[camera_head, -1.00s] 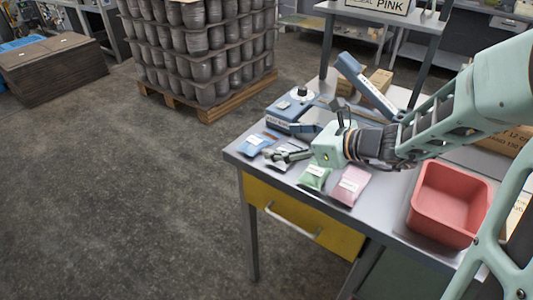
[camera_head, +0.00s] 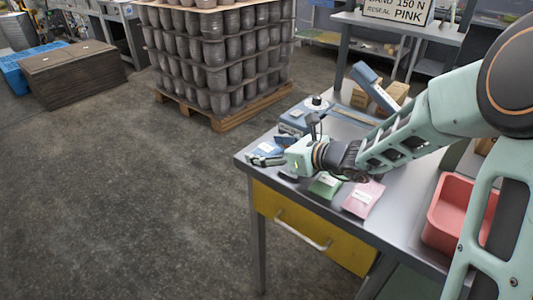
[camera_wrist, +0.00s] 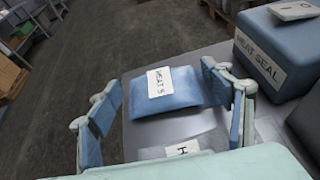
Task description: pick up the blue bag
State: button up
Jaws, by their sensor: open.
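The blue bag (camera_wrist: 178,100), with a white label, lies flat on the grey table near its left corner. It also shows in the head view (camera_head: 264,147), partly hidden by my gripper (camera_head: 262,158). In the wrist view my gripper (camera_wrist: 161,85) is open, with one finger left of the bag and one at its right side. The bag lies between and ahead of the fingers and is not gripped. I cannot tell how high the fingers are above the table.
A grey bag (camera_wrist: 204,142) lies nearer my palm. A green bag (camera_head: 325,186), a pink bag (camera_head: 363,198) and a red bin (camera_head: 440,216) are to the right on the table (camera_head: 400,205). A blue heat sealer (camera_wrist: 270,55) stands close on the right.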

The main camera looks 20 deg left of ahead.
jog(key=shift+w+a+f, duration=0.1)
jog(key=shift+a, duration=0.15)
jog(key=shift+c, duration=0.6)
jog(key=c, duration=1.2)
